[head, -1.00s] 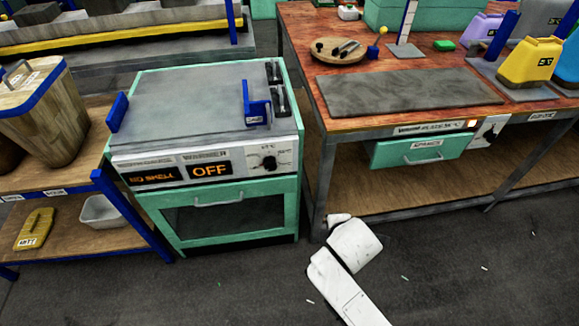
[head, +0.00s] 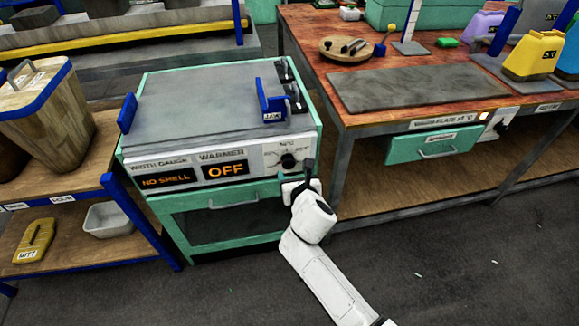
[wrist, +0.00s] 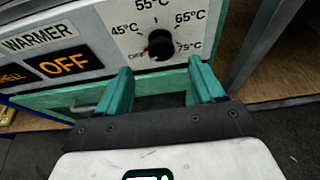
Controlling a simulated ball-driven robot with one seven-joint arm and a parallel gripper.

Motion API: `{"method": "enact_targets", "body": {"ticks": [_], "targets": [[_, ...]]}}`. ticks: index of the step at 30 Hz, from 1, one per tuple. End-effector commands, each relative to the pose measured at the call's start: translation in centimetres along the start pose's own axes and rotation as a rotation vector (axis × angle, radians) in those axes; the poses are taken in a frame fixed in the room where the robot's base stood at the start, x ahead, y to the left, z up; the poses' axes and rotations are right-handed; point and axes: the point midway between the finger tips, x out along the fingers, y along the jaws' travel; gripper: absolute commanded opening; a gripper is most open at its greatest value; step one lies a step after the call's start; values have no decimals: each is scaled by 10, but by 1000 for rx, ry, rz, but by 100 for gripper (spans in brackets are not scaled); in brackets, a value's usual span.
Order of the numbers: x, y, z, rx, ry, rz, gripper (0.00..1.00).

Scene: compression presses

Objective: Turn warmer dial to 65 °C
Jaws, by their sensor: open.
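The warmer (head: 225,130) is a green cabinet with a white front panel. Its black dial (head: 288,161) is at the panel's right end. In the wrist view the dial (wrist: 160,45) has marks 45, 55, 65 and 75 °C around it and OFF at lower left. A small red spot shows on the dial; I cannot tell for sure where it points. The display (wrist: 63,65) reads OFF. My gripper (wrist: 162,80) is open and empty, its two green fingers just below the dial, apart from it. In the head view my gripper (head: 300,178) is in front of the panel's right end.
A wooden bench (head: 420,85) with a green drawer (head: 434,146) stands close on the right. A blue-framed shelf (head: 60,200) is on the left. A blue bracket (head: 268,103) rises from the warmer top above the dial. Floor in front is clear.

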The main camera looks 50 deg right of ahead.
Motion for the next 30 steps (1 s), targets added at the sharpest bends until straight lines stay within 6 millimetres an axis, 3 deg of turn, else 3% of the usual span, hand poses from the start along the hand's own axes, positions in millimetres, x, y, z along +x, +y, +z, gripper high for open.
{"method": "enact_targets", "body": {"ticks": [6,12,25,30], "targets": [[42,0,-2,3,0,-2,68],[66,0,-2,2,1,-1,68],[74,0,-1,3,2,-1,68],[74,0,-1,3,2,0,52]]}}
